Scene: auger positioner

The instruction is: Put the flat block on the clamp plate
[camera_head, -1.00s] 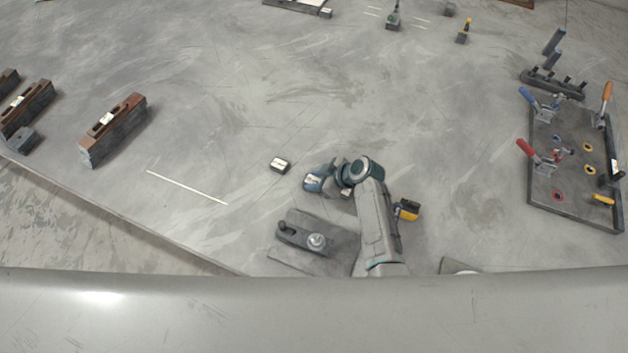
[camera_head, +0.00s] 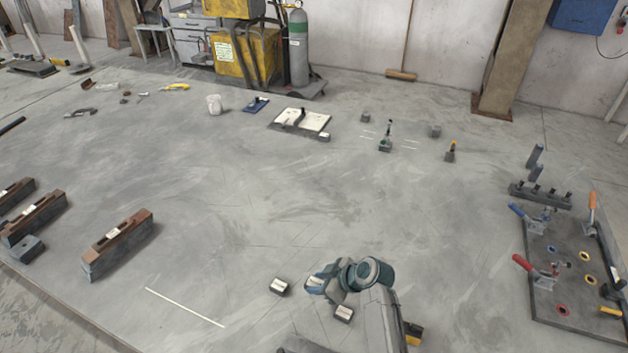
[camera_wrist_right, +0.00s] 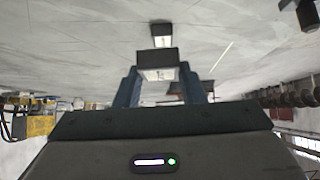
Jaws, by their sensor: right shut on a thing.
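My right gripper (camera_head: 317,284) is shut on a small dark block with a pale face (camera_wrist_right: 158,74), seen between the blue fingers in the right wrist view. I take this to be the flat block; it is largely hidden by the gripper in the head view. A similar labelled block (camera_head: 280,287) lies on the floor to the gripper's left, and another (camera_head: 344,314) lies just below it in the picture. Only an edge of a dark plate (camera_head: 300,346) shows at the bottom of the head view. My left gripper is not in view.
A dark board with red, blue and orange-handled clamps (camera_head: 570,262) lies at the right. Long brown-topped blocks (camera_head: 118,243) stand at the left. A white-topped plate (camera_head: 302,119) lies farther back. The middle floor is clear.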

